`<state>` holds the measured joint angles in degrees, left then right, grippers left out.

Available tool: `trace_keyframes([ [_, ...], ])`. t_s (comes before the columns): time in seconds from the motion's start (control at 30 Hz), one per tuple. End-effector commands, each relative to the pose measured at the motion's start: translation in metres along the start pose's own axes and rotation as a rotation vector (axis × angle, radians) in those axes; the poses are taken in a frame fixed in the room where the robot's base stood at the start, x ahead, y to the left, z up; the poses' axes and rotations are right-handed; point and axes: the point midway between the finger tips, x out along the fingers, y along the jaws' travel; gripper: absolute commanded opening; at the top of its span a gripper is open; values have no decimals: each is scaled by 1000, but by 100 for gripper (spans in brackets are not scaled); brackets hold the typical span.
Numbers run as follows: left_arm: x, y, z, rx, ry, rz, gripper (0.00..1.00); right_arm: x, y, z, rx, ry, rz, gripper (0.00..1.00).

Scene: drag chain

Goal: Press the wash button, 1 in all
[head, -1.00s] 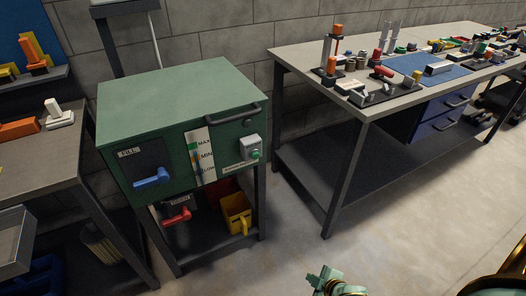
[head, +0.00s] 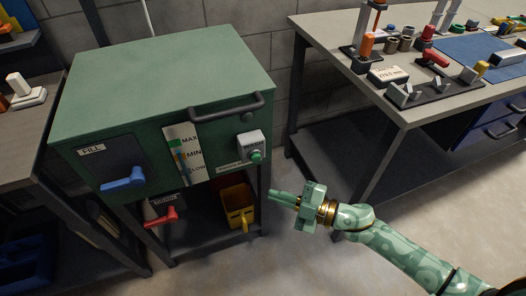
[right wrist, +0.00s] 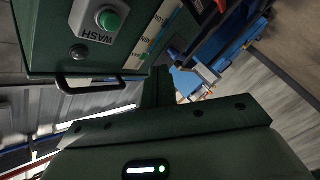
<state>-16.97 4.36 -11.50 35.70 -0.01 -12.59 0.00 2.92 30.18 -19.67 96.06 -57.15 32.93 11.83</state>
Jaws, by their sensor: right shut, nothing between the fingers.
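The wash button is a round green button (head: 256,156) on a pale box at the right of the green washer cabinet's front (head: 150,100). In the right wrist view the green button (right wrist: 109,19) shows at the upper left, with the word WASH beside it. My right gripper (head: 272,195) is shut and empty. In the head view it is below and right of the button, apart from it, pointing left. In the right wrist view its dark fingers (right wrist: 158,85) point up toward the cabinet front. My left gripper is not in view.
The cabinet has a black handle (head: 228,107), a blue FILL lever (head: 124,180) and a red lever (head: 163,217) below. A yellow bucket (head: 237,203) stands on the shelf under it. A workbench (head: 420,118) with several parts is at the right. Open floor lies between.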

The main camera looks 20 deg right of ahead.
Motion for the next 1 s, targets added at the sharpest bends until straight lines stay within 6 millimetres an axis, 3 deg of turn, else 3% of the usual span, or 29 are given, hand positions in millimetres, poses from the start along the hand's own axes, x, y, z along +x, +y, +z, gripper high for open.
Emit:
trace_keyframes([
  [0.2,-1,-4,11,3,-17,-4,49,0,0,0,8,0,1,0],
  [0.47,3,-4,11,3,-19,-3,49,6,4,6,7,-2,2,0],
  [1.0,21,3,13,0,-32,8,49,54,39,41,8,-2,3,0],
])
